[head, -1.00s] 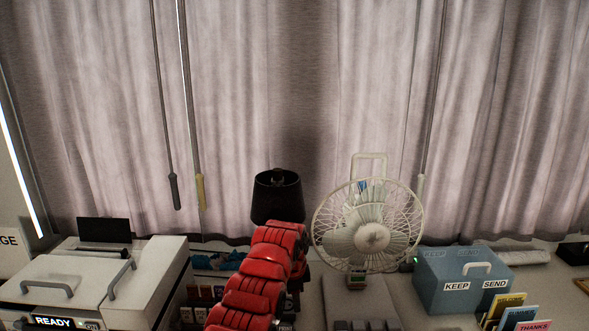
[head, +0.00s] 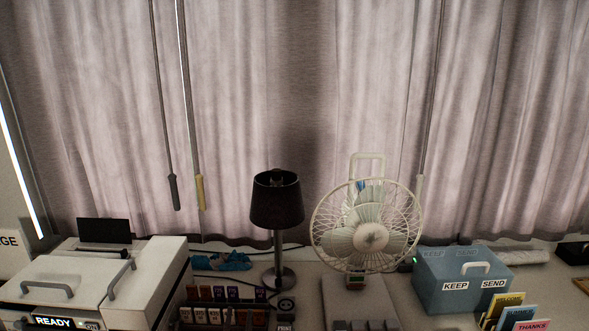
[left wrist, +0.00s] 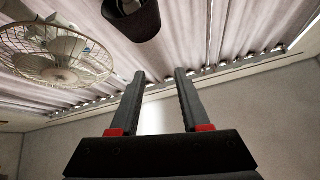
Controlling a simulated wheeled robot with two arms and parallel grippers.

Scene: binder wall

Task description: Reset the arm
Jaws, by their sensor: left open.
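My left gripper (left wrist: 159,74) shows in the left wrist view. Its two dark fingers with red bases stand well apart, and nothing is between them. The head view now shows neither arm and neither gripper. My right gripper is in no view. In the left wrist view the lamp (left wrist: 131,18) and the fan (left wrist: 57,55) appear beyond the fingers, apart from them.
The head view shows a black lamp (head: 277,200), a white fan (head: 370,238), a blue KEEP/SEND box (head: 462,282), a white machine marked READY (head: 150,280) and several binders (head: 225,316). Curtains (head: 300,100) hang behind. Bright cards (head: 517,315) stand at the lower right.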

